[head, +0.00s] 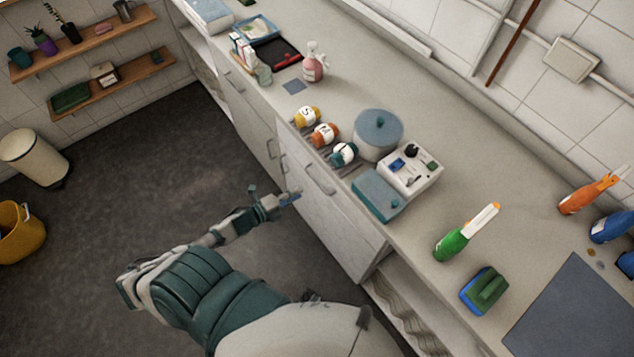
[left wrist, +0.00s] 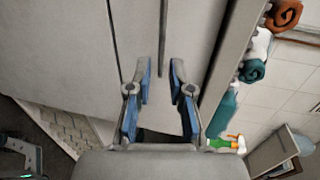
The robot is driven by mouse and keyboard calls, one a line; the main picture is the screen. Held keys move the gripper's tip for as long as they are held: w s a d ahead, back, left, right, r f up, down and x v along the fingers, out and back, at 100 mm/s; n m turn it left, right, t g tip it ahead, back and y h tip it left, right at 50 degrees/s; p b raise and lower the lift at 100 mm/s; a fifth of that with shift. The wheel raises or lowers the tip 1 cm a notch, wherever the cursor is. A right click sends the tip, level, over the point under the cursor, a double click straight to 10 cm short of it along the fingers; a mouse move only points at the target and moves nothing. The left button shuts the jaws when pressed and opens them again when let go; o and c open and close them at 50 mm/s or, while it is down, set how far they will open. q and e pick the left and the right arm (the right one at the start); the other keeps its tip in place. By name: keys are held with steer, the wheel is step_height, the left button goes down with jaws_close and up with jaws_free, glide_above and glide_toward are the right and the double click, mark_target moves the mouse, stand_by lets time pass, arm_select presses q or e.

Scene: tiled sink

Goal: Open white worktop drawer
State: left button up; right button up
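The white worktop (head: 440,180) runs diagonally across the head view, with white drawer and door fronts (head: 335,221) below its edge. A bar handle (head: 320,176) shows on the front nearest my gripper. The fronts look closed. My left gripper (head: 291,196) is just in front of them, below the worktop edge. In the left wrist view its two blue-padded fingers (left wrist: 162,66) are spread apart and face the white front (left wrist: 85,60), with nothing seen held between them. A dark seam or bar lies between the fingertips; I cannot tell which. My right gripper is out of view.
On the worktop stand a lidded pot (head: 378,135), rolled towels (head: 325,135), a teal box (head: 378,194), a green bottle (head: 452,243) and a sponge (head: 485,290). A bin (head: 32,158) and yellow bucket (head: 18,232) stand left. The floor between is clear.

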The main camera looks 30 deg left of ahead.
mark_target(317, 182)
arm_select(q)
steer(key=x, duration=0.9)
steer(key=shift+w+d, duration=0.25)
steer(key=shift+w, duration=0.05)
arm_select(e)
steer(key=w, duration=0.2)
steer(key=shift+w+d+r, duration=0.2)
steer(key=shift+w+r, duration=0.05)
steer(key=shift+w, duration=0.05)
arm_select(q)
steer(key=shift+a, duration=0.1)
steer(key=c, duration=0.3)
steer(key=shift+s, duration=0.1)
jaws_close()
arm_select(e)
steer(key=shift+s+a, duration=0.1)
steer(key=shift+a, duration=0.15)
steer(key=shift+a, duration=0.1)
